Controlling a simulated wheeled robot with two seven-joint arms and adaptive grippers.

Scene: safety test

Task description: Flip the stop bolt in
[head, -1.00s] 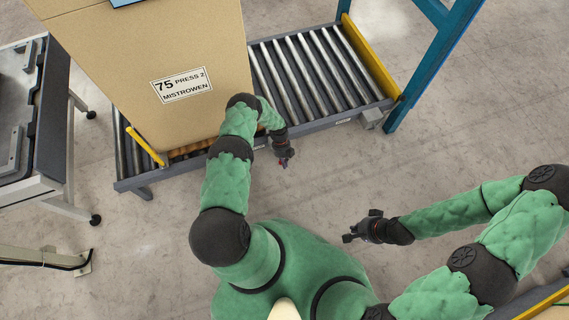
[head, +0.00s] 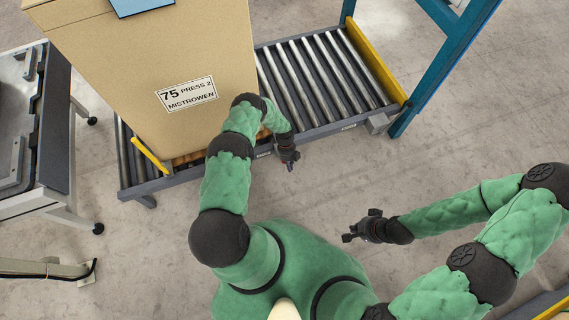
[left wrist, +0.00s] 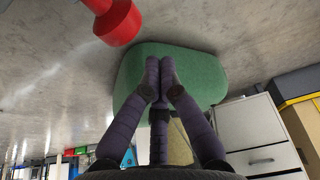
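A yellow bar (head: 150,155) stands slanted at the left end of the roller conveyor (head: 300,80), beside a large cardboard box (head: 150,85). I cannot tell whether it is the stop bolt.
The box covers the conveyor's left part; the right rollers are bare, with a yellow rail (head: 372,60) at their end. A blue frame (head: 435,75) stands at the right. A wheeled table (head: 52,130) is at the left. Floor in front is clear.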

